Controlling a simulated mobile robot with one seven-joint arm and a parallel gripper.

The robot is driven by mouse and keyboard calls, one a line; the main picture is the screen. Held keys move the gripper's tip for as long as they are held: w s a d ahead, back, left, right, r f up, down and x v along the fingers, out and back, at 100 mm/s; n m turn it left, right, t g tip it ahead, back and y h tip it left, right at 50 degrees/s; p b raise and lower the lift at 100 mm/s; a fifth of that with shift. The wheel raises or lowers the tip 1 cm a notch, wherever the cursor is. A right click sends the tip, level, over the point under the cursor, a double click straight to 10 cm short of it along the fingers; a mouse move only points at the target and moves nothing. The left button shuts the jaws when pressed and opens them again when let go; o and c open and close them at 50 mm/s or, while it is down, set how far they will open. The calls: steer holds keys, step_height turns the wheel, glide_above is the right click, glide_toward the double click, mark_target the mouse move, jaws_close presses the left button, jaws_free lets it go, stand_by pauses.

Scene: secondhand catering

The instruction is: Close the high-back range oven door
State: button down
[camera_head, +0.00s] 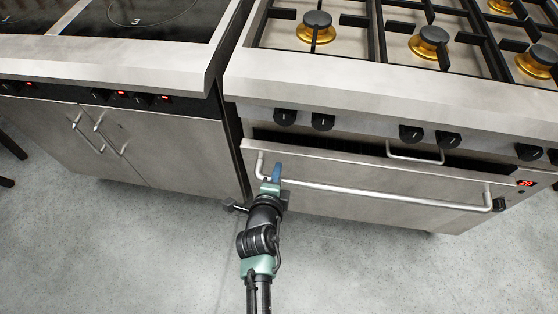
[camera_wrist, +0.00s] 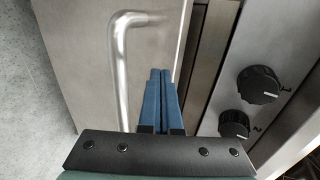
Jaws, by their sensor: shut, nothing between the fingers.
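The high-back range (camera_head: 340,78) stands at the right, a steel range with gas burners. Its oven door (camera_head: 350,205) is a steel panel with a long bar handle (camera_head: 400,195). A dark gap shows along the door's top edge, and the door looks slightly tilted open. My gripper (camera_head: 277,170) is shut and empty at the door's upper left, near the left end of the handle. In the wrist view, my blue fingers (camera_wrist: 160,76) are together beside the handle's bent end (camera_wrist: 120,50), over the door's edge (camera_wrist: 165,45). I cannot tell whether they touch the door.
Black knobs (camera_head: 411,133) line the range front above the door. A second, smaller handle (camera_head: 415,158) shows behind the door's top edge. A steel cabinet (camera_head: 165,140) with an electric hob stands at the left, across a narrow gap. The grey floor (camera_head: 140,250) in front is clear.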

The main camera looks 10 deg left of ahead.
steer(key=shift+w+r, duration=0.1)
steer(key=shift+w, duration=1.3)
